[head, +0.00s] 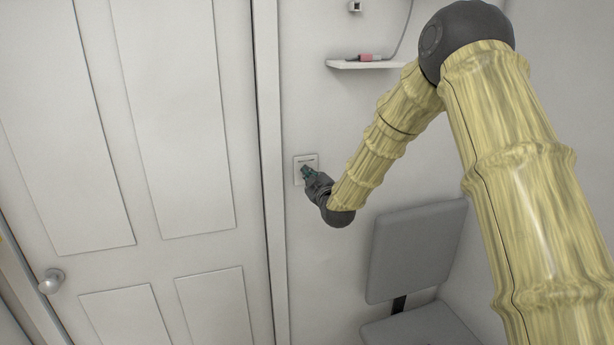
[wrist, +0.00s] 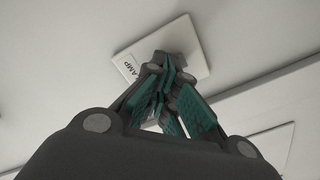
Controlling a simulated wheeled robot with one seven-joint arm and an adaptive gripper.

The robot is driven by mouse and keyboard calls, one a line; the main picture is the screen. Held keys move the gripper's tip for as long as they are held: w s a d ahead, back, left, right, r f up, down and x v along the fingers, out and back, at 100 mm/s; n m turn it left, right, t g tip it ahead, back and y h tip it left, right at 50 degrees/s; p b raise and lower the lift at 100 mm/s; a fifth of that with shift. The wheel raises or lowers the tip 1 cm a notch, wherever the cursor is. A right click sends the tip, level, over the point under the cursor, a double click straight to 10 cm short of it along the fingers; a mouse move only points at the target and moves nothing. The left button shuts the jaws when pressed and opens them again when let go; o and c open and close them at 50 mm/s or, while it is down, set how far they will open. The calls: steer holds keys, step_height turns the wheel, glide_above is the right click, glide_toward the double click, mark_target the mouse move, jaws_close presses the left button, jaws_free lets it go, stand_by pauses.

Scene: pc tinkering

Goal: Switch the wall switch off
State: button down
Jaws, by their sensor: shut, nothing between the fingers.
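The wall switch (head: 299,161) is a small white plate on the wall, just right of the door frame. In the wrist view the switch plate (wrist: 190,40) is at the top, tilted, with a label whose readable part says "AMP". My gripper (head: 305,171) is shut and empty, with its tips in front of the plate. In the wrist view the fingers of my gripper (wrist: 166,62) have green pads and overlap the plate. The tips hide the middle of the plate, so the rocker's position cannot be seen. I cannot tell whether the tips touch it.
A white door (head: 150,120) with a round knob (head: 51,281) fills the left. A grey chair (head: 415,250) stands below and right of the switch. The wall around the switch is clear.

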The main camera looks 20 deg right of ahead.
steer(key=shift+w, duration=0.15)
steer(key=s, duration=0.6)
steer(key=shift+b, duration=0.4)
steer(key=shift+d, duration=0.1)
